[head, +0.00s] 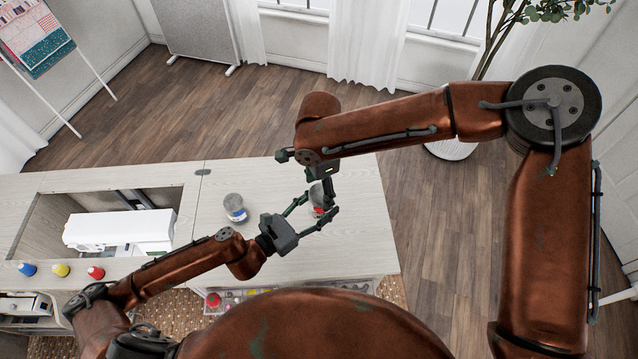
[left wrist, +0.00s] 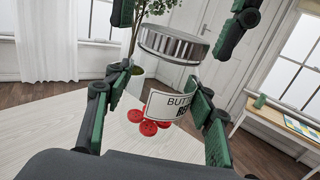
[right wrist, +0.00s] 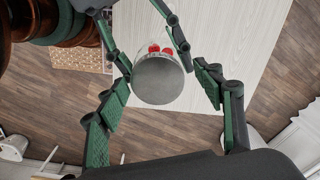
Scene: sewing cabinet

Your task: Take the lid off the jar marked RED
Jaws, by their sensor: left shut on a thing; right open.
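The jar marked RED (head: 317,197) is clear, with a white label, partly readable in the left wrist view (left wrist: 172,107), and red buttons inside. Its ribbed silver lid (left wrist: 172,45) is on top, and its flat grey top faces the right wrist camera (right wrist: 158,80). My left gripper (head: 318,211) is shut on the jar's body from the side. My right gripper (right wrist: 163,72) is open, pointing down from above, with its fingers on either side of the lid and gaps between. Whether the jar's base touches the table is unclear.
A white sewing machine (head: 118,231) sits in the recess. The tabletop right of the jar is clear.

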